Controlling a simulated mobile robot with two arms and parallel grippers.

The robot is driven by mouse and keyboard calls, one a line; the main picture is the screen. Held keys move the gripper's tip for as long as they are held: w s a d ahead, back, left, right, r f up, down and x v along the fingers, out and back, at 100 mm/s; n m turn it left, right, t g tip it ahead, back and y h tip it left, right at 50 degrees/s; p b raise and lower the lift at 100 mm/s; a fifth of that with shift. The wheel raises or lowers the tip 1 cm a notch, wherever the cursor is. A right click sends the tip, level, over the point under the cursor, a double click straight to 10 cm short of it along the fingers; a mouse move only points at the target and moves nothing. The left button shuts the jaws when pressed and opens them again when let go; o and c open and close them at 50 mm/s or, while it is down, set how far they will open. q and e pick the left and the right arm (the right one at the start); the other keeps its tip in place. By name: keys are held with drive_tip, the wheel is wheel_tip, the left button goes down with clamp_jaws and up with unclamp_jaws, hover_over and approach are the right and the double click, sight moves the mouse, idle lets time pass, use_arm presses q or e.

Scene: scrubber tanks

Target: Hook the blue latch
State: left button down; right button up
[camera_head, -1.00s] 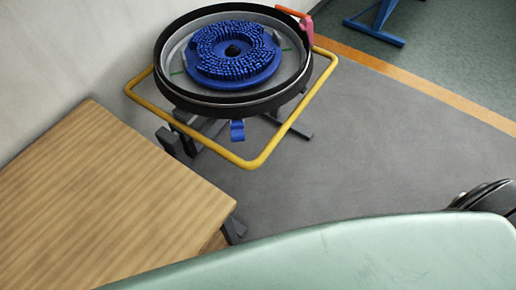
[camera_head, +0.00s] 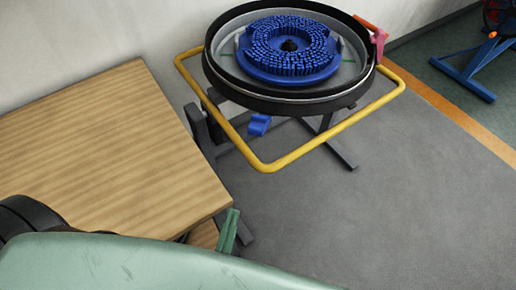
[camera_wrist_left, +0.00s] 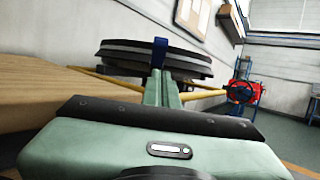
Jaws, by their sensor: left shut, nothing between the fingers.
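The blue latch (camera_head: 259,124) hangs at the front underside of the round black tank (camera_head: 290,104), inside the yellow frame. In the left wrist view the latch (camera_wrist_left: 160,52) stands upright against the black rim, straight beyond the fingertips. My left gripper (camera_head: 230,230) shows as green fingers beside the front corner of the wooden table, below and left of the latch and apart from it. In the left wrist view my left gripper (camera_wrist_left: 161,86) is shut and empty, pointing at the tank. My right gripper is in neither view.
A yellow tubular frame (camera_head: 268,167) surrounds the tank. A wooden table (camera_head: 100,140) stands at the left. A blue brush disc (camera_head: 288,48) lies in the tank, and a red-pink handle (camera_head: 378,40) is at its right rim. Grey floor (camera_head: 390,190) is clear at the right.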

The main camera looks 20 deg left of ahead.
use_arm(q)
drive_tip(key=p+x, duration=0.5)
drive_tip(key=x, duration=1.2)
drive_tip(key=shift+w, duration=0.4)
drive_tip(key=shift+r, duration=0.15)
drive_tip(key=w+r+g+p, duration=0.1)
drive_tip(key=w+r+p, duration=0.3)
drive_tip(key=r, duration=0.1)
drive_tip(key=w+r+g+p, duration=0.2)
drive_tip(key=w+r+p, duration=0.2)
drive_tip(key=w+r, duration=0.1)
drive_tip(key=shift+w+a+r+p, duration=0.2)
drive_tip(key=shift+w+p, duration=0.1)
drive_tip(key=shift+p, duration=0.05)
drive_tip(key=shift+w+r, duration=0.2)
drive_tip(key=shift+w, duration=1.25)
